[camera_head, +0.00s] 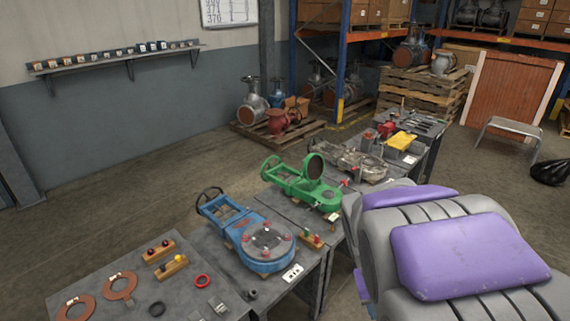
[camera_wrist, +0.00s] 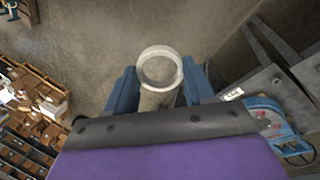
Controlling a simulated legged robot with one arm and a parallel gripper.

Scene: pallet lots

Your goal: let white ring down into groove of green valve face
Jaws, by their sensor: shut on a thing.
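In the wrist view my gripper (camera_wrist: 160,84) has its two blue fingers closed on either side of a white ring (camera_wrist: 160,66). The ring looks translucent, and bare floor shows through its opening. A pale rounded surface shows just below it between the fingers; I cannot tell what it is. In the head view the green valve (camera_head: 322,194) lies on the middle bench, with a round dark-faced green part (camera_head: 315,167) standing up from it. Its groove is too small to make out. My gripper and the ring do not show in the head view.
A blue valve (camera_head: 265,259) lies nearer on the bench; it also shows in the wrist view (camera_wrist: 270,122). A red ring (camera_head: 202,281), a black ring (camera_head: 156,309) and copper-coloured gaskets (camera_head: 75,309) lie on the near bench. Open floor (camera_head: 130,195) lies left of the benches.

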